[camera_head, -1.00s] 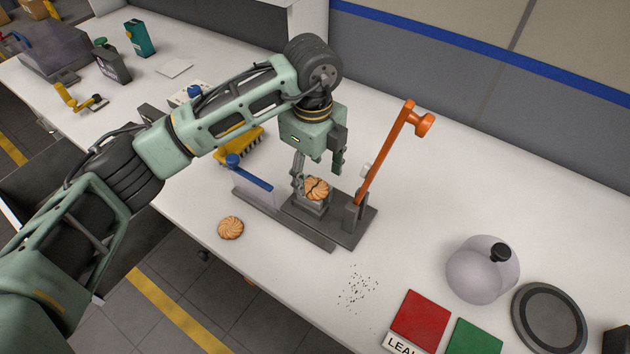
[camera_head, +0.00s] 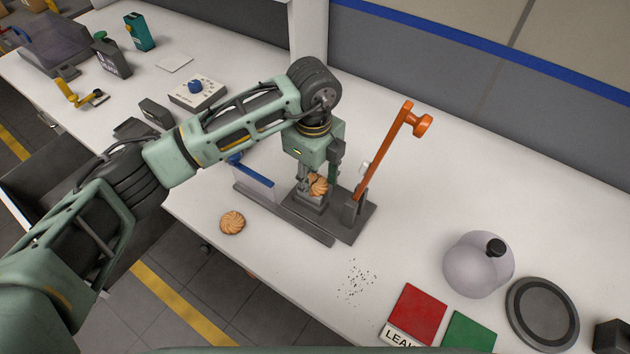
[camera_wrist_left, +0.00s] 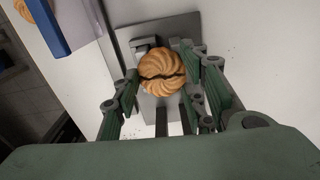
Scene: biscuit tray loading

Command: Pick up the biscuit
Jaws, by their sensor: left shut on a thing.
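A golden, ridged biscuit (camera_head: 318,187) is at the small grey block of a dark metal fixture (camera_head: 345,232). It also shows in the left wrist view (camera_wrist_left: 160,64), with a dark line across it, like a crack or split. My left gripper (camera_head: 317,180) points down over the block and is shut on this biscuit, one finger on each side. Whether the biscuit is clear of the block cannot be told. A second, whole-looking biscuit (camera_head: 232,222) lies on the white table to the left, near its front edge. My right gripper is not in view.
An upright orange lever (camera_head: 387,150) stands just right of my gripper, and a blue-edged clear guard (camera_head: 252,172) stands left. Crumbs (camera_head: 357,280), a red pad (camera_head: 417,312), a green pad (camera_head: 468,333) and a domed cover (camera_head: 478,265) lie to the right.

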